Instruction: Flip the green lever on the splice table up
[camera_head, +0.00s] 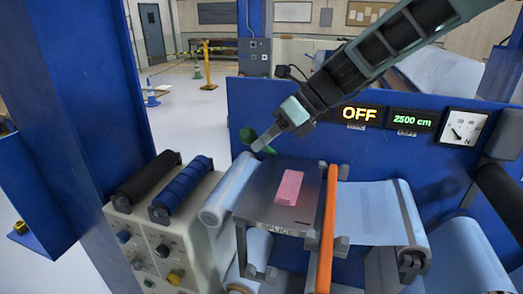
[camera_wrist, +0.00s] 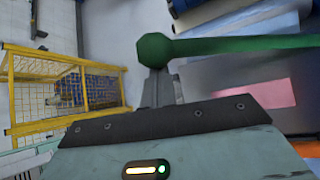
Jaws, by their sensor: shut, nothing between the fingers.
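The green lever (camera_head: 247,136) shows at the back left of the splice table (camera_head: 262,190), partly hidden behind my gripper (camera_head: 264,145). In the wrist view the lever's knob (camera_wrist: 154,50) is large and faceted, and its green rod (camera_wrist: 240,45) runs to the right. My gripper is shut and empty, with its fingertips close beside the lever in the head view. In the wrist view the grey fingers (camera_wrist: 159,88) show just below the knob, and the lever covers their far part. I cannot tell whether they touch it.
A pink block (camera_head: 289,187) lies on the splice table. An orange bar (camera_head: 327,230) stands along the table's right side. Blue film rollers (camera_head: 230,190) flank the table. A blue panel behind carries an OFF display (camera_head: 359,114). A control box with knobs (camera_head: 160,250) stands at left.

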